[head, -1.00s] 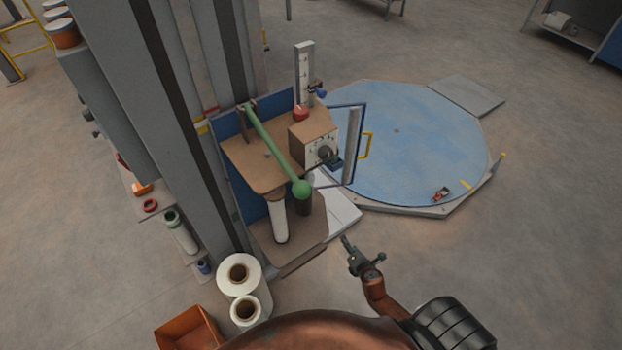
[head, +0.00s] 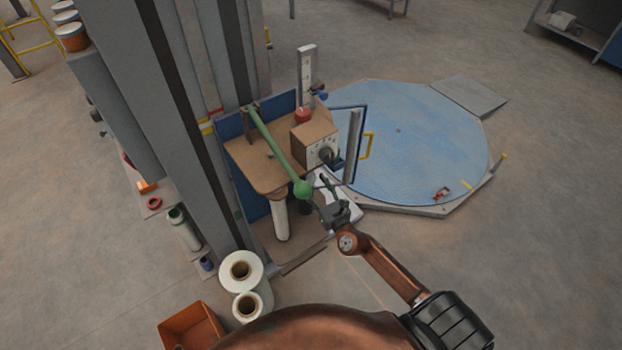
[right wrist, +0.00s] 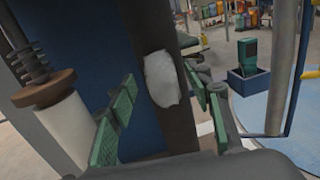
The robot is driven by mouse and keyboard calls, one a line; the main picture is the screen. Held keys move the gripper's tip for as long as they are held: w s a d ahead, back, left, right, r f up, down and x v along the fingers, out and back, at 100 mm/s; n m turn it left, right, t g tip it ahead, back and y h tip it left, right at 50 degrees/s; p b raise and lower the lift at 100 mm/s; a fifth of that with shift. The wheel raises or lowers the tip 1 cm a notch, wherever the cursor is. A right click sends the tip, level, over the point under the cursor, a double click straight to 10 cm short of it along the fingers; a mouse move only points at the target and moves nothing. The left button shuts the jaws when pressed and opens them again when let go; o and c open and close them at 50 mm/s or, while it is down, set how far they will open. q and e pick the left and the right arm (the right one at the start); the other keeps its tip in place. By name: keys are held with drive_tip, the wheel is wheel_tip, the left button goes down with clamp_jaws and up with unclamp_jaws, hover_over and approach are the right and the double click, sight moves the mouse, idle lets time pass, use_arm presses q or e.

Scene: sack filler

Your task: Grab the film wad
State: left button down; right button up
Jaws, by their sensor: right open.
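The film wad (right wrist: 162,79) is a whitish, crumpled lump in the right wrist view. It shows against a dark upright post (right wrist: 145,30), and I cannot tell how it is held there. My right gripper (right wrist: 163,88) is open, with green-padded fingers either side of the wad in the picture. The wad looks beyond the fingertips, and no grip on it shows. In the head view my right gripper (head: 322,190) is beside the green ball end of the lever (head: 302,188). I cannot make out the wad in the head view. My left gripper is out of view.
The lever crosses a brown worktop (head: 250,168) with a dial box (head: 313,146). A blue-framed gate with a yellow handle (head: 367,146) stands to the right, before the blue turntable (head: 420,140). White rolls (head: 241,270) and an orange bin (head: 190,325) are at lower left.

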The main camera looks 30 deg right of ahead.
drive_tip(key=shift+w+f, duration=0.15)
drive_tip(key=shift+w, duration=0.75)
drive_tip(key=shift+s, duration=0.1)
drive_tip(key=c, duration=1)
